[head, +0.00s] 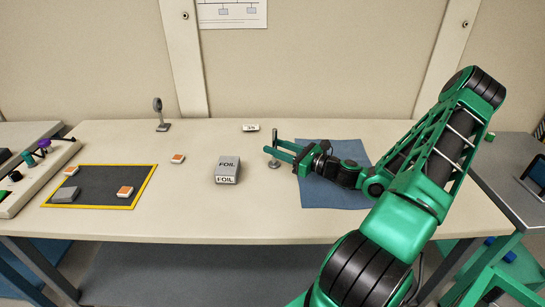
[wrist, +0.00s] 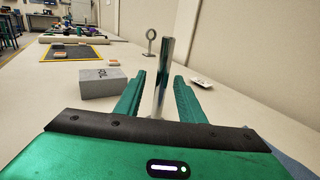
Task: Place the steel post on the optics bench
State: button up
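The steel post (head: 275,134) stands upright on its round base on the cream table, just left of the blue mat. It also shows in the wrist view (wrist: 164,65), between the two green fingers. My gripper (head: 271,147) is open and level, with a finger on either side of the post. In the wrist view, gaps show between the post and both fingers. A pale raised slab (head: 42,178) with dark, purple and green fittings lies at the table's left end; it may be the optics bench, but I see no label on it.
A grey FOIL box (head: 228,170) stands left of my gripper. Further left are an orange-and-white block (head: 177,158) and a yellow-edged dark mat (head: 100,190) with blocks. A ring on a stand (head: 158,110) and a small white tag (head: 250,128) are behind. The blue mat (head: 330,197) lies under my arm.

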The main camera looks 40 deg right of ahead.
jog(key=shift+x, duration=2.55)
jog(key=shift+d+f, duration=0.15)
jog(key=shift+f, duration=0.05)
grip_shut()
